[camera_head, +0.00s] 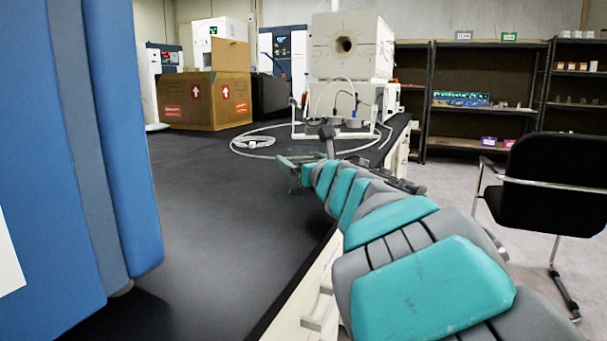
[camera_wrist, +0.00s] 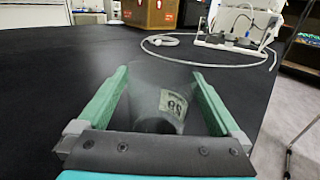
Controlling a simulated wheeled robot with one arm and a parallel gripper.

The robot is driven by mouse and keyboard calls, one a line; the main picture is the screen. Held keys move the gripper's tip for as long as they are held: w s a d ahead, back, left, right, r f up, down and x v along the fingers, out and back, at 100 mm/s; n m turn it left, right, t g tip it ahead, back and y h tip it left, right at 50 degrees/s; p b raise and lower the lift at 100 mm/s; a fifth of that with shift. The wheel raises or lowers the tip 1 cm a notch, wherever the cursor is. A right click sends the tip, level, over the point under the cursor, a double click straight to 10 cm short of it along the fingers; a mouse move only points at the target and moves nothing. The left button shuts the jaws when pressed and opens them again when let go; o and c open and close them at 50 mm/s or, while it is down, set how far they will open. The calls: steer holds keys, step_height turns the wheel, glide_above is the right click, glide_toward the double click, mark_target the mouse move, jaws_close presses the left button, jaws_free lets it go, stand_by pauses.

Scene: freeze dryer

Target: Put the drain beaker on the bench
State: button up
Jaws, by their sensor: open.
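The drain beaker (camera_wrist: 172,103) is clear, with a pale label carrying dark marks, and shows in the wrist view. It is between the two green fingers of my gripper (camera_wrist: 161,76). The fingers are spread, one on each side of it, and I cannot tell whether either touches it. The beaker appears to stand on the black bench top (camera_wrist: 60,95), though its base is partly hidden. In the head view my gripper (camera_head: 293,168) is low over the bench (camera_head: 215,210) near its right edge, and the beaker is hard to make out there.
A blue machine (camera_head: 85,150) stands close at the left. A cardboard box (camera_head: 205,100) is at the back left. A white furnace-like unit (camera_head: 352,47) and a coiled white hose (camera_head: 252,142) lie beyond my gripper. A black chair (camera_head: 553,185) is off the bench at right.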

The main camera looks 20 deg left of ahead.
steer(key=shift+x, duration=1.2)
steer(key=shift+c, duration=0.2)
